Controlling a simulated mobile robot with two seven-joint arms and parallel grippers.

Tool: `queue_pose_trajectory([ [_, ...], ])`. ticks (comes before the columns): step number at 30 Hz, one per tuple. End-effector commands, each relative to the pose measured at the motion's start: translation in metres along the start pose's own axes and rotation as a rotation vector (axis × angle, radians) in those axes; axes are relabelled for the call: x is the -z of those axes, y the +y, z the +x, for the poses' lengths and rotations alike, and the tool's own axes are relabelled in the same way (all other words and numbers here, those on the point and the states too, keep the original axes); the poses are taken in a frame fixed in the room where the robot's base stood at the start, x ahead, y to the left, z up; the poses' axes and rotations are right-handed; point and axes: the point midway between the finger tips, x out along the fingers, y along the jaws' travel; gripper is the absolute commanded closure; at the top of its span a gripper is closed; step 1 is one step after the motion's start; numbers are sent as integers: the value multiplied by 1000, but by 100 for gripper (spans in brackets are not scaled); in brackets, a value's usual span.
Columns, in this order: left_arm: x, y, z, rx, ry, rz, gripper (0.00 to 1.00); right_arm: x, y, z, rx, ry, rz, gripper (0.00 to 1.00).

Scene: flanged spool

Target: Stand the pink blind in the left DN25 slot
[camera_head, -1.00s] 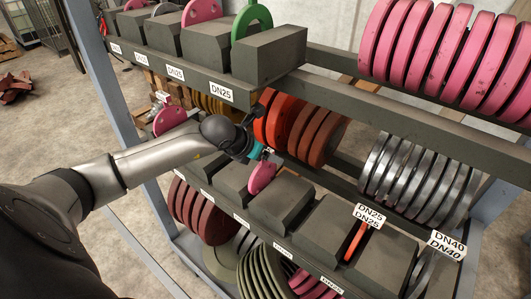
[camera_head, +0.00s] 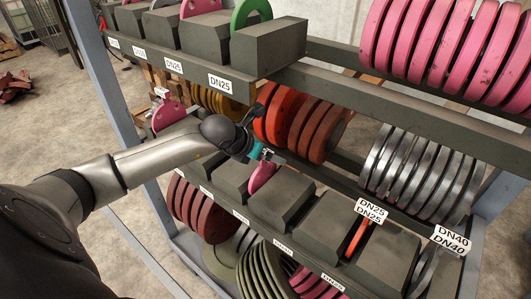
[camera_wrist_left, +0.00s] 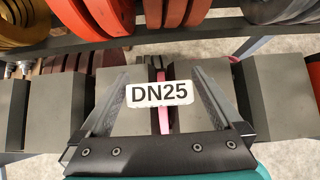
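The pink blind (camera_head: 263,177) is in the lower row of dark blocks, its lower part hidden between two blocks. In the left wrist view the pink blind (camera_wrist_left: 163,108) shows edge-on, upright in the gap, behind a white DN25 tag (camera_wrist_left: 160,92). My left gripper (camera_head: 264,152) is right above the blind. In the left wrist view my left gripper (camera_wrist_left: 160,80) has its fingers wide apart, one on each side of the tag. I cannot tell whether they touch it. The blind's bottom edge is hidden. My right gripper is not in view.
An orange-red blind (camera_head: 357,238) stands in another slot to the right, under DN25 tags (camera_head: 371,211). Orange discs (camera_head: 285,117) stand close behind my gripper. The upper rack beam (camera_head: 200,78) passes above. Another pink blind (camera_head: 168,116) is behind my forearm.

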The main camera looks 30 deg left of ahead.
Motion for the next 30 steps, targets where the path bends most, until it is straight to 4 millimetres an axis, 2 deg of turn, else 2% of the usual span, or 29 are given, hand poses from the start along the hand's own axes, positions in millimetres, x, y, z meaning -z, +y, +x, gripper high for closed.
queue_pose_trajectory([
  [5, 6, -1, 1, 0, 13, -1, 0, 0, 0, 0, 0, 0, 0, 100],
  [10, 5, 0, -9, 0, 11, 1, 0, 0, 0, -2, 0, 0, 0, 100],
  [18, 3, 0, -53, -1, 9, 5, 0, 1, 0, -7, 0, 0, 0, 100],
  [24, 3, 0, -79, 0, 9, 3, 0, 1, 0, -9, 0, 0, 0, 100],
  [30, 3, 0, -97, -1, 7, 2, 0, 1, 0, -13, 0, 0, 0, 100],
])
